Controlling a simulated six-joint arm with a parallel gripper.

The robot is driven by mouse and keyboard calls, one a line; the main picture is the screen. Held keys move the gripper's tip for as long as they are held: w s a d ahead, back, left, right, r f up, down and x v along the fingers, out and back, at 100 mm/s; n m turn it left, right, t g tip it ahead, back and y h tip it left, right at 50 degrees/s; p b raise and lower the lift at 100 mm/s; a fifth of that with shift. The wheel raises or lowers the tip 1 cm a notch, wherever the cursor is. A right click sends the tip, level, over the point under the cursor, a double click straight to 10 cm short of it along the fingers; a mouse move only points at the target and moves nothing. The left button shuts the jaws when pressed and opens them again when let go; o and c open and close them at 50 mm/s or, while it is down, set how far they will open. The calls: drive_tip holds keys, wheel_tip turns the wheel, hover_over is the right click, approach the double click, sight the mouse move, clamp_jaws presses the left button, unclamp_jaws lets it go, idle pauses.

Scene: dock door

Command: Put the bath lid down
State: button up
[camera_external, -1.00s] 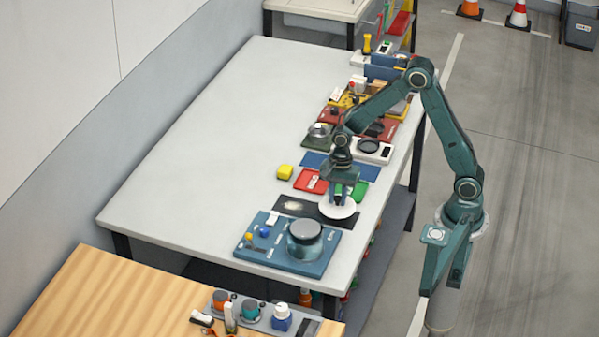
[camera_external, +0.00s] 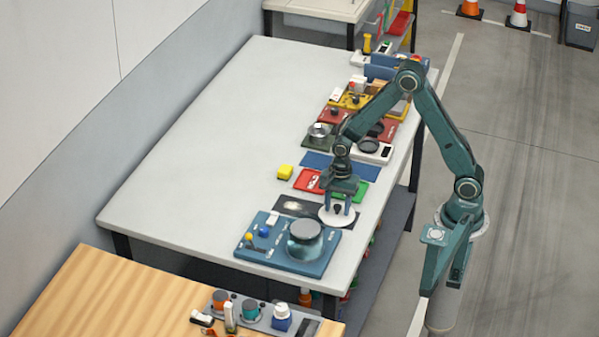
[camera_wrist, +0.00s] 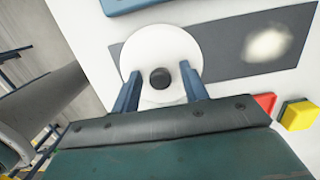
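The bath lid (camera_external: 337,216) is a white disc with a black knob (camera_wrist: 160,78). It lies flat, partly over a dark grey mat (camera_external: 286,207) on the table's right side, and it also shows in the wrist view (camera_wrist: 152,45). My gripper (camera_external: 339,208) is over the lid and points down. In the wrist view its two fingers (camera_wrist: 158,78) are spread on either side of the knob, with gaps between. The bath (camera_external: 304,250) looks like a round bluish vessel with a grey top, on a blue board (camera_external: 262,256) in front of the lid.
A pale patch (camera_wrist: 268,43) marks the mat. A yellow block (camera_external: 284,172), red tray (camera_external: 304,180) and green tray (camera_external: 361,190) lie just behind. Further back are a blue mat (camera_external: 318,164) and a white scale (camera_external: 372,151). The table's left half (camera_external: 200,165) is clear.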

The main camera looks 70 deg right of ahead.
wheel_tip(320, 180, up, 12)
drive_tip(key=d, duration=0.1)
drive_tip(key=shift+d, duration=0.25)
idle(0.6)
drive_tip(key=shift+r, duration=0.15)
idle(0.4)
drive_tip(key=s+d+r+n+t, duration=0.2)
drive_tip(key=s+r+n, duration=0.3)
drive_tip(key=s+n, duration=0.4)
drive_tip(key=s+d+r+n+t+h, duration=0.1)
drive_tip(key=s+d+r+n+t, duration=0.1)
drive_tip(key=s+r+n, duration=0.4)
drive_tip(key=s+n+t, duration=0.1)
drive_tip(key=s+n, duration=0.2)
drive_tip(key=s, duration=0.2)
drive_tip(key=shift+d+t, duration=0.15)
drive_tip(key=shift+t, duration=0.15)
